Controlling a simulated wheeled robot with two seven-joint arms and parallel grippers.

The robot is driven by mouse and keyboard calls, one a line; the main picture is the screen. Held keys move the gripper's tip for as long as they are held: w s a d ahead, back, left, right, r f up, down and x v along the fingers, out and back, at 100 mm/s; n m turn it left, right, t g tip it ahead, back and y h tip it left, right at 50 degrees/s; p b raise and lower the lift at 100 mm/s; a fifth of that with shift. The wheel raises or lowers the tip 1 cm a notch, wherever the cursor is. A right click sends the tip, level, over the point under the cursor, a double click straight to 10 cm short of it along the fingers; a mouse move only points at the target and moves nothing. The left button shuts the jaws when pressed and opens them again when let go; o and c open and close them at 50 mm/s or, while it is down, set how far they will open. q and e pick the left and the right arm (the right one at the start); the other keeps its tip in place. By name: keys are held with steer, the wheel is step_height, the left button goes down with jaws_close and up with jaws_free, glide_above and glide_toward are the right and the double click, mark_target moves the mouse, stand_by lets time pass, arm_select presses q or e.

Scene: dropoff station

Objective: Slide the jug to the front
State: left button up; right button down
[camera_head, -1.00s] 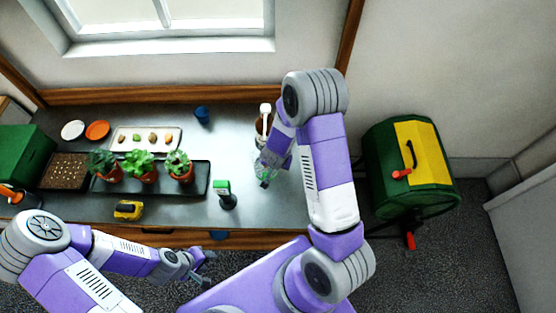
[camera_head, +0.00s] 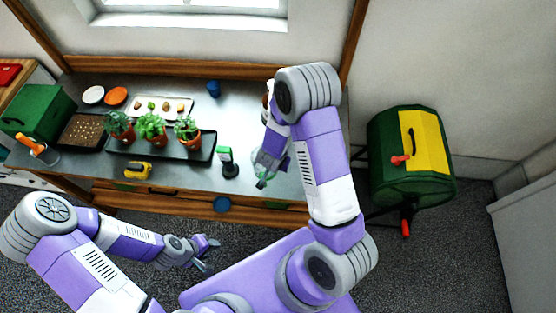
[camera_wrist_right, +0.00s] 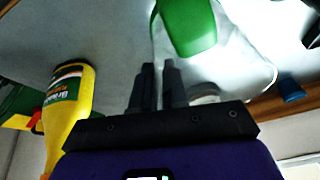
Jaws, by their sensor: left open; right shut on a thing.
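The jug (camera_head: 264,183) is a clear, greenish vessel near the front edge of the bench, partly hidden by my right gripper in the head view. My right gripper (camera_head: 268,162) reaches down to it, jaws shut on it; the exact grip is hard to see. In the right wrist view my right gripper's fingers (camera_wrist_right: 158,85) are close together, and the jug (camera_wrist_right: 232,62) shows beyond them as a clear body with a green part. My left gripper (camera_head: 207,254) is open and empty in front of the bench, low and apart from everything.
On the bench (camera_head: 190,172), a small green-and-black tool (camera_head: 228,163) stands left of the jug. A black tray (camera_head: 165,146) holds potted plants. A yellow object (camera_head: 137,170) lies near the front edge. A green-and-yellow drum (camera_head: 408,158) stands right of the bench.

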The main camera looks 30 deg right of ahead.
steer(key=shift+s+a, duration=0.15)
steer(key=shift+s, duration=0.1)
steer(key=c, duration=1.1)
jaws_free()
steer(key=shift+w, duration=0.15)
steer(key=p+v, duration=0.2)
steer(key=v, duration=0.5)
steer(key=shift+r+p, duration=0.25)
steer(key=shift+p, duration=0.05)
